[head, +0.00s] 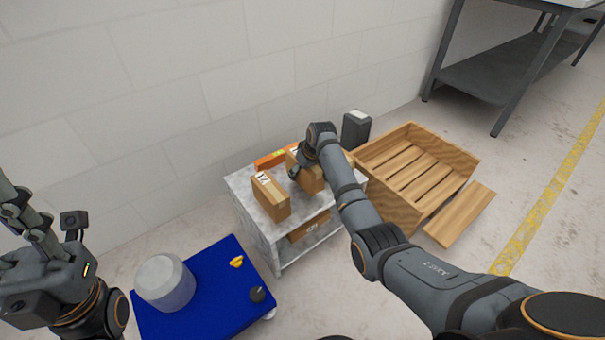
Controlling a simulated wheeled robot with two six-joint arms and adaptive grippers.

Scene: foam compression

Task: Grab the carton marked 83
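A carton (270,196) with a white label stands on the top of the grey cart (262,229); I cannot read its number for certain. A second carton (311,183) stands to its right, partly hidden by my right gripper (298,168). My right gripper is at this second carton's upper left side; its fingers are too small and covered to tell if they grip. A third carton (300,233) lies on the cart's lower shelf, its marking too small to read surely. My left gripper (22,212) is at the far left, away from the cartons.
An orange-red item (268,160) lies at the back of the cart top. A dark grey bin (356,130) and a slatted wooden crate (412,172) stand to the right. A blue platform (213,287) holds a pale cylinder (164,283) and small items. A wall is behind.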

